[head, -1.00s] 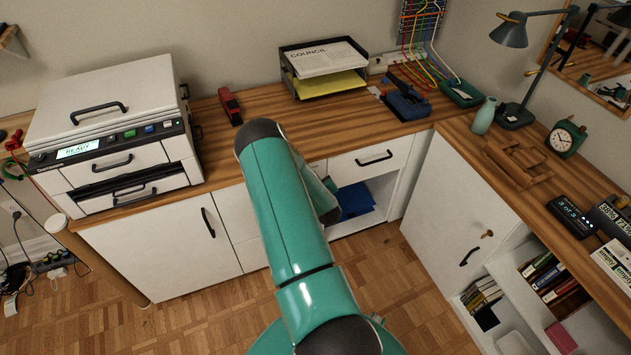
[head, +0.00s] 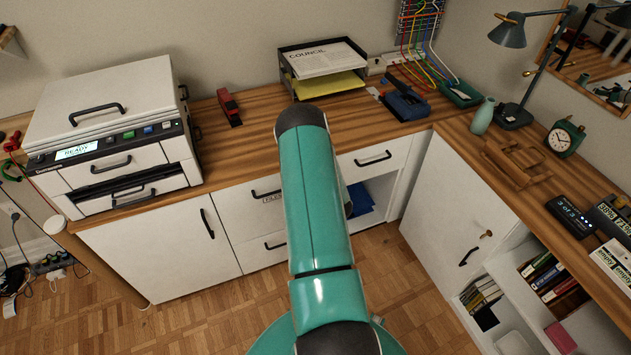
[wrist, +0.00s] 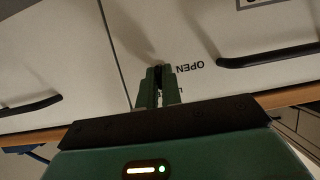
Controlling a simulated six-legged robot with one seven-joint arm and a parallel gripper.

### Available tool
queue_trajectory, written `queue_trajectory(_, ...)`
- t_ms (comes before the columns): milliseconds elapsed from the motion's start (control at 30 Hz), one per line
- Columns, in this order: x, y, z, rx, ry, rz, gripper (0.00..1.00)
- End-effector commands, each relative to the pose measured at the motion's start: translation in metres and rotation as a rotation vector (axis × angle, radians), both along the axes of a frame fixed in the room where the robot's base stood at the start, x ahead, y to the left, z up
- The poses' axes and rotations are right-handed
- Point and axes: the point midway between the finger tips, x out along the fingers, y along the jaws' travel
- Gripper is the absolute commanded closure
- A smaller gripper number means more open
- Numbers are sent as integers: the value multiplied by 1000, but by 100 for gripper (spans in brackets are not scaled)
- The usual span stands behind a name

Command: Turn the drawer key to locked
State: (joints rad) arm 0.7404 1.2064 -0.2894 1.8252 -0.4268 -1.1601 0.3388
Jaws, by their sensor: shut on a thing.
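My gripper (wrist: 158,88) shows in the wrist view, its two green fingers close together at a white drawer front (wrist: 215,90). They are shut on a small dark piece, the drawer key (wrist: 158,71), mostly hidden between the fingertips. An upside-down "OPEN" label (wrist: 189,68) sits just right of the key. A second label beside the right finger is mostly covered. The key's exact angle cannot be told. In the head view my green arm hides the gripper and key.
Black bar handles (wrist: 270,56) and (wrist: 30,106) flank the gripper. In the head view, a white drawer unit (head: 232,218) stands under the wooden desktop (head: 250,140). A printer (head: 110,130) stands left, a paper tray (head: 322,88) at the back. A cabinet door (head: 450,200) is at right.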

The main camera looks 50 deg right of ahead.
Motion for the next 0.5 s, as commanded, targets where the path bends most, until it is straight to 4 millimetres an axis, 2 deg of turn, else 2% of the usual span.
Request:
queue_trajectory(233, 2, 0, 2, -3, -8, 3, 100)
queue_trajectory(267, 2, 0, 2, -3, -8, 3, 88)
queue_trajectory(333, 2, 0, 2, -3, -6, 2, 74)
queue_trajectory(500, 1, 0, 1, -2, -4, 1, 72)
